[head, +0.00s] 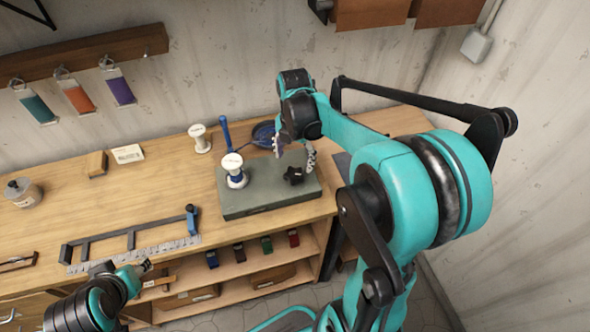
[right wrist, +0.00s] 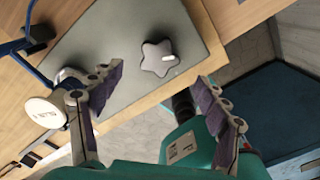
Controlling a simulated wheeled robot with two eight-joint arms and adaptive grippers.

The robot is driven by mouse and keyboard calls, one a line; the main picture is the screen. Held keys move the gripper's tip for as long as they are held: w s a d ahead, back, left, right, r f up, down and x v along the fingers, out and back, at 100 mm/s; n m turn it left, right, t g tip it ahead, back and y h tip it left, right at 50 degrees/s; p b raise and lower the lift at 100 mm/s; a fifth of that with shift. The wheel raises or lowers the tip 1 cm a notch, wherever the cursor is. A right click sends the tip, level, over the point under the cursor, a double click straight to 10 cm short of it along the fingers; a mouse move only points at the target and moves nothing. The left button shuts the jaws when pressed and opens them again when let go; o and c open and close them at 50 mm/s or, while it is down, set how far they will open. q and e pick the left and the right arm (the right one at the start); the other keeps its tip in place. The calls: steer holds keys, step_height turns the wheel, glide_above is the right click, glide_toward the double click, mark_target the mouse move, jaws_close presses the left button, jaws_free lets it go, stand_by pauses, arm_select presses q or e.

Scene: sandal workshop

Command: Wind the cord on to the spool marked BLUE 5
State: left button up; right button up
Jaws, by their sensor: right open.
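A grey-green block (head: 262,200) sits on the bench with a white-topped spool (head: 233,162) with blue around its lower part standing at its left. The spool's lettering is too small to read; it also shows in the right wrist view (right wrist: 43,114). A star-shaped knob (head: 293,176) is at the block's right, seen grey in the right wrist view (right wrist: 157,58). My right gripper (head: 294,158) is open and empty above the block, fingers either side of the knob and apart from it. A blue cord coil (head: 263,132) lies behind the block. My left gripper (head: 145,268) is low at the bench front.
A second white spool (head: 199,138) and an upright blue handle (head: 226,132) stand behind the block. A blue-ended metal frame (head: 130,236) and a ruler lie at the front. A jar (head: 22,193) is far left.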

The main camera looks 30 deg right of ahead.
mark_target(294, 174)
step_height(294, 174, down, 6)
steer(key=shift+f+b, duration=0.1)
steer(key=shift+b, duration=0.75)
steer(key=c, duration=1.1)
